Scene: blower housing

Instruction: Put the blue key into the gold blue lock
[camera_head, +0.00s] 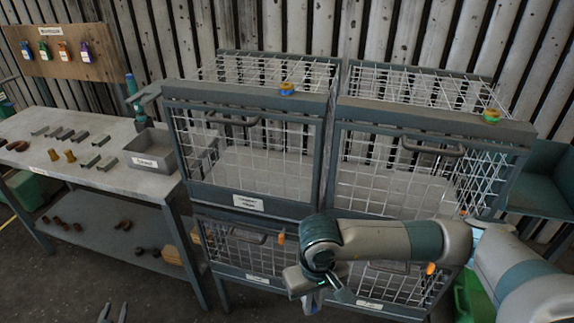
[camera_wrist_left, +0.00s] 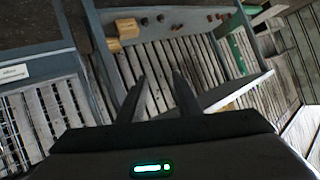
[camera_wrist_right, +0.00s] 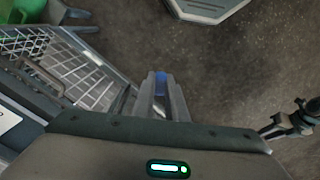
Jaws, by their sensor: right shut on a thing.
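The gold blue lock (camera_head: 287,89) sits on the top front edge of the upper left wire cage. My right gripper (camera_head: 318,296) hangs low in front of the lower cages, well below the lock. It is shut on the blue key (camera_wrist_right: 161,84), of which only a small blue part shows between the fingers (camera_wrist_right: 161,100) in the right wrist view. My left gripper (camera_head: 112,313) is at the bottom left of the head view, its tips just showing. In the left wrist view its fingers (camera_wrist_left: 160,95) are apart with nothing between them.
A second gold lock with green (camera_head: 491,115) sits on the upper right cage (camera_head: 440,113). Orange locks (camera_head: 281,239) hang on the lower cages. A workbench (camera_head: 105,175) with small parts and a grey bin (camera_head: 160,164) stands at left. Coloured tags hang on a board (camera_head: 100,68).

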